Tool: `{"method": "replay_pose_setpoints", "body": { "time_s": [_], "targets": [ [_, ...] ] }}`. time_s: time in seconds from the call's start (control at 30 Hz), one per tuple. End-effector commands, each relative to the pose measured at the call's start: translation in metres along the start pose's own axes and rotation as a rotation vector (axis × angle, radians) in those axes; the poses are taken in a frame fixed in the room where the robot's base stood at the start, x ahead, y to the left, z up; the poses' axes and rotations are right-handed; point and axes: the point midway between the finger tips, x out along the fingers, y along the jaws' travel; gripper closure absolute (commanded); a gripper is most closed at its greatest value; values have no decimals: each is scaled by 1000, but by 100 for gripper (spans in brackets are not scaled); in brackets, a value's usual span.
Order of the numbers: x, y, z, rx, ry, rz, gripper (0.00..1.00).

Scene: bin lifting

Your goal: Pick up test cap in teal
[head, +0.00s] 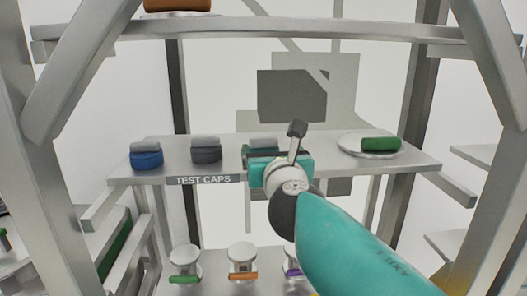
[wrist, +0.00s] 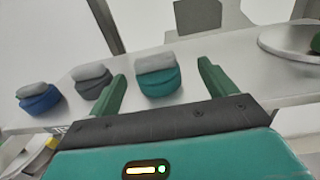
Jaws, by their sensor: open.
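The teal test cap (wrist: 158,82), with a grey top, stands on the shelf in the wrist view. In the head view only its grey top (head: 263,143) shows clearly, and my gripper hides the rest. My gripper (wrist: 163,85) is open, with its two green fingers pointing toward the shelf. The teal cap shows between the fingertips, nearer the left finger in the picture. The cap appears to stand beyond the fingers; I cannot tell the exact distance. Nothing is held.
A dark grey cap (head: 206,150) and a blue cap (head: 146,155) stand left of the teal one on the shelf (head: 320,172). A white plate (head: 352,150) with a green cap (head: 381,144) lies to the right. Metal posts frame both sides, and a beam crosses above.

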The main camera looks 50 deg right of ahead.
Motion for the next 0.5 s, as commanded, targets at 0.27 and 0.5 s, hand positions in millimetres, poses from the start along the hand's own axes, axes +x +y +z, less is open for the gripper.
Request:
{"method": "replay_pose_setpoints", "body": {
  "time_s": [0.27,0.5],
  "targets": [
    [14,3,0,-3,0,2,16],
    [44,11,4,-3,1,5,16]
  ]
}}
